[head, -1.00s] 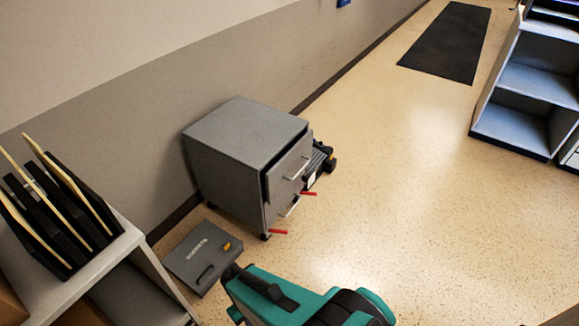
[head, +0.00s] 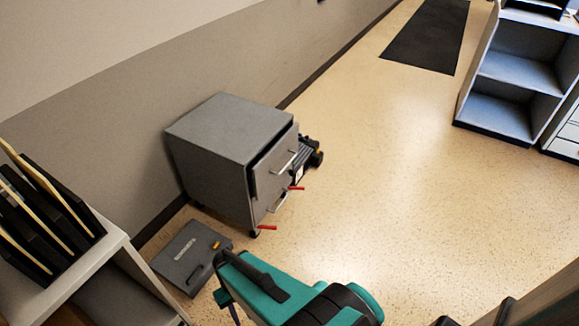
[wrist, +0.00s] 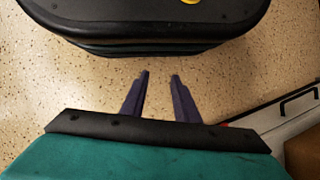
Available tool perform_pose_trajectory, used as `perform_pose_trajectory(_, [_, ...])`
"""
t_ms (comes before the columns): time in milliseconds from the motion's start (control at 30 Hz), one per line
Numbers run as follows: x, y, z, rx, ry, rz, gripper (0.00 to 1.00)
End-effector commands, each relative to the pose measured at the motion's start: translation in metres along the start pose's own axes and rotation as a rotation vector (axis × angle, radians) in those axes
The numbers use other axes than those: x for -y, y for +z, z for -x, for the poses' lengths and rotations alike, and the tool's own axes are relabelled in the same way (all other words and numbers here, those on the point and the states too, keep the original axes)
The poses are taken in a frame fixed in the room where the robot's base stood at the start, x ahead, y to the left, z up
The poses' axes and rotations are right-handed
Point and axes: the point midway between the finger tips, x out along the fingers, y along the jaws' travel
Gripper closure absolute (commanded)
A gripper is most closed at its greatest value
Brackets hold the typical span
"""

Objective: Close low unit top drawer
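The low unit (head: 228,127) is a grey cabinet against the wall in the head view. Its top drawer (head: 273,168) stands partly open, with a dark gap behind its front and a bar handle (head: 284,165) on it. A lower drawer with its own handle (head: 277,202) sits beneath. My gripper (wrist: 160,75) shows in the wrist view with its two fingers apart and nothing between them, over speckled floor. It is not touching the unit. The head view shows my teal arm in front of the unit, but not the fingers clearly.
A flat grey case (head: 190,257) lies on the floor left of the unit. A dark device (head: 308,153) stands beyond its drawers, and red pieces (head: 267,227) show near its front. A shelf with folders (head: 88,262) is at left. Open floor (head: 400,190) lies to the right.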

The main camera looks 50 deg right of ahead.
Motion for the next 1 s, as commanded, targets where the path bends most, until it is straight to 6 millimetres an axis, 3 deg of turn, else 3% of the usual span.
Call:
perform_pose_trajectory(33, [-0.003, -0.017, -0.003, -0.014, -0.04, -0.033, 0.72])
perform_pose_trajectory(267, [-0.016, -0.072, 0.015, -0.082, -0.234, -0.167, 0.72])
perform_pose_trajectory(567, [-0.057, -0.141, 0.054, -0.199, -0.479, -0.324, 0.72])
perform_pose_trajectory(767, [-0.099, -0.181, 0.089, -0.296, -0.634, -0.414, 0.72])
perform_pose_trajectory(1000, [-0.167, -0.217, 0.136, -0.432, -0.811, -0.507, 0.72])
